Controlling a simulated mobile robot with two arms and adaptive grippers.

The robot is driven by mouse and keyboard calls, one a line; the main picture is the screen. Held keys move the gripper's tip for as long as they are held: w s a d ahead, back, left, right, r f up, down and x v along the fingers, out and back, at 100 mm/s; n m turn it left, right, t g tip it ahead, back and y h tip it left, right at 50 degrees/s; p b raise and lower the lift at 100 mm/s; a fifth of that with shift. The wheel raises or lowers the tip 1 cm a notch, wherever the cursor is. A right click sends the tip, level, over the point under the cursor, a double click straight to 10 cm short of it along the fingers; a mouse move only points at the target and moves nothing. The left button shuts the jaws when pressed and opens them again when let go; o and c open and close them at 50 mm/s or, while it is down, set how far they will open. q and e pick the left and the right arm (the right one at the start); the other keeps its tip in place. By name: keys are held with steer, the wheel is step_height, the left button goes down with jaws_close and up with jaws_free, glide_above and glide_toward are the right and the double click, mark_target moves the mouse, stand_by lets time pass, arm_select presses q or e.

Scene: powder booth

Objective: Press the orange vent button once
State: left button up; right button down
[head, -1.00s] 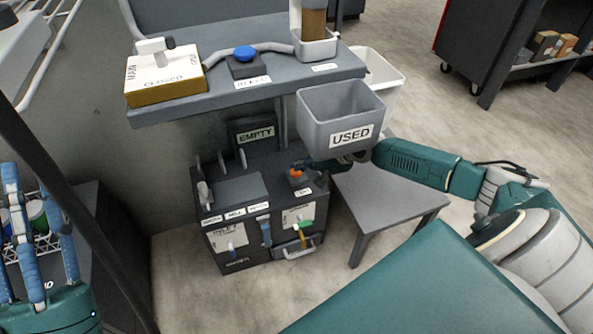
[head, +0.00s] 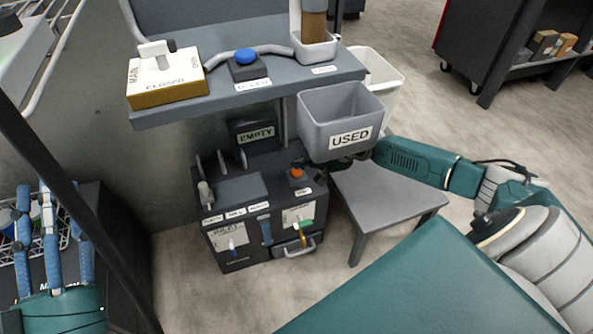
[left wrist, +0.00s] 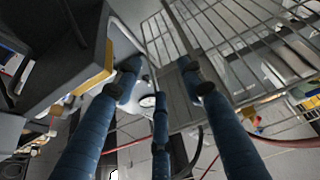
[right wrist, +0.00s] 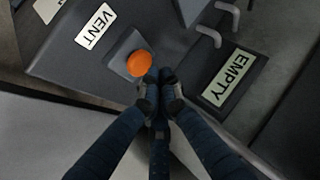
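The orange vent button (head: 297,173) sits on a grey square base on top of the dark cabinet, behind a small label. In the right wrist view the round button (right wrist: 139,63) is in full sight beside the VENT label (right wrist: 95,26). My right gripper (right wrist: 157,82) has its fingers together with nothing between them. Its tips are just beside the button; I cannot tell how high above the top they are. In the head view the USED bin hides much of this gripper. My left gripper (head: 50,190) is spread open and empty at the far left, away from the cabinet.
The USED bin (head: 340,112) hangs over the cabinet's right side. The shelf above holds a blue button (head: 246,56) and a MAIN valve block (head: 165,75). A grey side table (head: 390,205) stands right of the cabinet. An EMPTY sign (right wrist: 228,79) lies near the right fingers.

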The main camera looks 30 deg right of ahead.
mark_target(299, 172)
stand_by(0.3)
steer(key=shift+r+p, duration=0.6)
arm_select(q)
step_height(299, 172, down, 14)
steer(key=w+a+g+y+p, duration=0.1)
steer(key=a+g+y+p, duration=0.1)
steer(key=g, duration=0.5)
arm_select(e)
steer(key=shift+r, duration=0.9)
steer(key=shift+r+p, duration=0.85)
steer(key=shift+r, duration=0.05)
arm_select(q)
steer(key=s+a+f+g+y, duration=0.2)
steer(key=s+f+g, duration=0.4)
steer(key=f, duration=0.5)
steer(key=shift+s+a+f+n, duration=0.25)
steer(key=shift+s+a+n, duration=0.25)
steer(key=shift+s, duration=0.5)
arm_select(e)
steer(key=shift+r, duration=0.1)
